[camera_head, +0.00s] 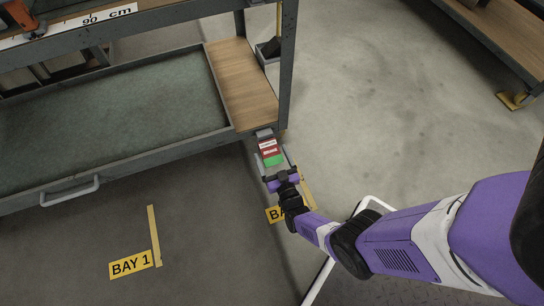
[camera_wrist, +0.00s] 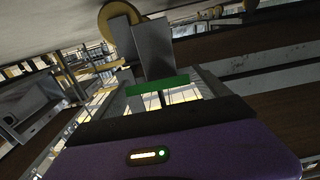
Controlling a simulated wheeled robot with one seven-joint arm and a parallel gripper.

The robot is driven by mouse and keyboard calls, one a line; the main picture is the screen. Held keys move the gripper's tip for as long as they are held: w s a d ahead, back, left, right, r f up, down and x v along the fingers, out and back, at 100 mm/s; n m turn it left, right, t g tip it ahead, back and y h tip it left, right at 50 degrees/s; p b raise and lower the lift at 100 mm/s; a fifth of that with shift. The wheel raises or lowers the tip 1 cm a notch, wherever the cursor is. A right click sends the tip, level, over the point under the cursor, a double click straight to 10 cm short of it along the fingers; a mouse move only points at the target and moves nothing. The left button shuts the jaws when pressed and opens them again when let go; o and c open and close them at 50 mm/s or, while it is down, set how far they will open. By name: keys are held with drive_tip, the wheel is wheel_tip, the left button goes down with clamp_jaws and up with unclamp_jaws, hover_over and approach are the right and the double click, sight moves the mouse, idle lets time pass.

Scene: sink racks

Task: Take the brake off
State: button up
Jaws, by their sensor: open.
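The brake pedal (camera_head: 268,147) sticks out at the foot of the grey cart's near right corner. It has a red part with white marking and a green part at its outer end. In the wrist view the green end (camera_wrist: 158,84) shows as a bar ahead of my palm, below a grey plate and a yellow wheel (camera_wrist: 118,32). My gripper (camera_head: 273,162) is open. Its fingers stand on either side of the green end. I cannot tell whether they touch it.
The grey cart (camera_head: 110,165) has a lower tray with a handle (camera_head: 70,191) in front. Yellow floor labels, one reading BAY 1 (camera_head: 130,264), lie nearby. Open floor lies to the right, with another rack (camera_head: 500,45) beyond.

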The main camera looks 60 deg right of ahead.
clamp_jaws()
idle(0.4)
